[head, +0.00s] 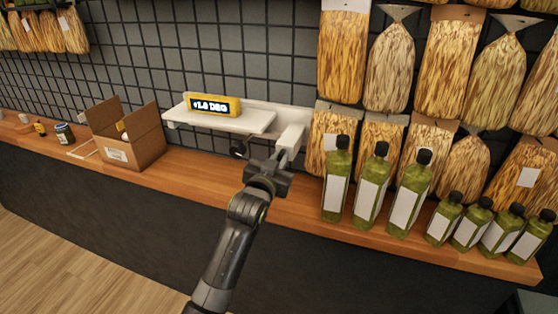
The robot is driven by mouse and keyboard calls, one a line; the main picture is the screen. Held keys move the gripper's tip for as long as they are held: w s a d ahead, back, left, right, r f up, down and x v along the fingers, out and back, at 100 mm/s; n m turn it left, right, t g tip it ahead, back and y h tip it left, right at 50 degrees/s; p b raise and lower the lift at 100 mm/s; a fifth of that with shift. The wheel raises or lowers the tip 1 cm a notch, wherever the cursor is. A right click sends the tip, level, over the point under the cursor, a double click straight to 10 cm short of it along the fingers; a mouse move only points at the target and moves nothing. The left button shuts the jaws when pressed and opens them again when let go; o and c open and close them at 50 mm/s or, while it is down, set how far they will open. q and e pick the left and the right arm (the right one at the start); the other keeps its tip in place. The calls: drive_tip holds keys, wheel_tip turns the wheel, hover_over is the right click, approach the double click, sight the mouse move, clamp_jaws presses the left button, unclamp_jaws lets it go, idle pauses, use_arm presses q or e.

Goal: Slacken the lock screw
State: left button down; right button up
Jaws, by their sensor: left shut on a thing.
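A white wall shelf (222,120) stands out from the grid wall, with a white bracket arm (292,137) at its right end. A yellow digital level (214,105) lies on the shelf and its display seems to read +1.8 DEG. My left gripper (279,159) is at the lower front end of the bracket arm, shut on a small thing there. That thing is mostly hidden by the gripper; from its place it appears to be the lock screw. A small dark part (240,149) shows just left of the gripper, below the shelf. My right gripper is not in view.
A wooden counter (185,175) runs below the shelf. An open cardboard box (130,140) and a jar (65,134) stand at left. Several green bottles (372,190) stand close at right. Bundles of bristles (450,60) hang on the wall above them.

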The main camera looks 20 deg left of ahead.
use_arm(q)
drive_tip(key=shift+n, duration=0.3)
drive_tip(key=n+p, duration=0.2)
drive_tip(key=n, duration=0.1)
drive_tip(key=shift+a+r+n, duration=0.1)
drive_tip(key=shift+r+n, duration=0.05)
drive_tip(key=shift+n, duration=0.15)
drive_tip(key=n+p, duration=0.1)
drive_tip(key=n, duration=0.4)
drive_tip(key=n+p, duration=0.1)
drive_tip(key=n, duration=0.4)
drive_tip(key=n+p, duration=0.1)
drive_tip(key=n, duration=0.4)
drive_tip(key=shift+a+f+n, duration=0.2)
drive_tip(key=shift+f+n, duration=0.1)
drive_tip(key=shift+f, duration=0.05)
drive_tip(key=c, duration=1.5)
unclamp_jaws()
drive_tip(key=shift+o, duration=0.2)
